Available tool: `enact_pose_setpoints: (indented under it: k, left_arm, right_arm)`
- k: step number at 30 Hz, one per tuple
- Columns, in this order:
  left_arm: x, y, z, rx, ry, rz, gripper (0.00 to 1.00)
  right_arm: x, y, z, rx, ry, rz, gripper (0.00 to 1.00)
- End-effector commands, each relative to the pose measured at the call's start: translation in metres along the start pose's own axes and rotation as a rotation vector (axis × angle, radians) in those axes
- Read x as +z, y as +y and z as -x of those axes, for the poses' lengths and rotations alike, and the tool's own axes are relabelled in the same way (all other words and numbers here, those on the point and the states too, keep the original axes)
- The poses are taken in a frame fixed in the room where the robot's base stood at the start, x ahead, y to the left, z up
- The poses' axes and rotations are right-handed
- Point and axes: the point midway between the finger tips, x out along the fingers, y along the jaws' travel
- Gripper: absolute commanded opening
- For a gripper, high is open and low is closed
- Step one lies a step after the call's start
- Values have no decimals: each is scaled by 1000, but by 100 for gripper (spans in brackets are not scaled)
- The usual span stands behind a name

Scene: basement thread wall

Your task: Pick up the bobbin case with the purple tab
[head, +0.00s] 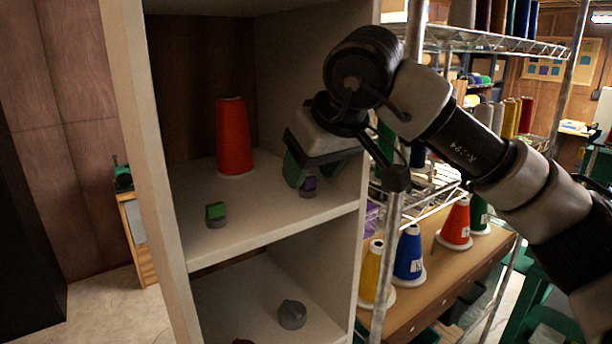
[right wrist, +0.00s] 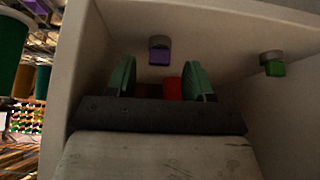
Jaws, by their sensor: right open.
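The bobbin case with the purple tab (head: 309,184) stands on the upper shelf board, toward the right side, a small grey disc with the purple tab on top. In the right wrist view, which looks upside down, the purple-tab case (right wrist: 159,50) shows between the lines of the two green fingers, apart from both. My right gripper (head: 312,172) is open, with its green fingers close to the case in the head view. It also shows open and empty in the right wrist view (right wrist: 161,80). My left gripper is not in view.
A bobbin case with a green tab (head: 216,213) stands near the shelf's front left, and a red thread cone (head: 233,138) behind it. The cabinet's right side wall (head: 356,220) is close to my gripper. A dark grey case (head: 292,314) is on the lower shelf.

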Motion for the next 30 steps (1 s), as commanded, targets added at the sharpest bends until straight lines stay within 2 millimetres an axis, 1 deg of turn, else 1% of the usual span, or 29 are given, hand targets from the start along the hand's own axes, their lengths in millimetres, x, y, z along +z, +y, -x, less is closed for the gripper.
enact_pose_setpoints:
  k: [1, 4, 7, 12, 20, 21, 22, 30]
  left_arm:
    - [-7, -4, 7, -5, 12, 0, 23]
    - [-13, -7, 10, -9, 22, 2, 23]
    - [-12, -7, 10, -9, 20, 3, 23]
    - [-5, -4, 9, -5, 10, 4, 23]
    - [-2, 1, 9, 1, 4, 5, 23]
    - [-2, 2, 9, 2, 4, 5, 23]
    - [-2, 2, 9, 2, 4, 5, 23]
    - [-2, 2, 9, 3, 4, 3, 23]
  right_arm:
    - [-2, 0, -5, -1, -4, -1, 52]
    - [-1, 0, -15, 0, -1, 0, 52]
    - [0, 0, -20, 0, 0, 0, 52]
    - [0, 0, -20, 0, 0, 0, 52]
    - [0, 0, -20, 0, 0, 0, 12]
    - [0, 0, -20, 0, 0, -1, 6]
    - [0, 0, -20, 0, 0, -1, 4]
    - [0, 0, -19, 0, 1, -1, 3]
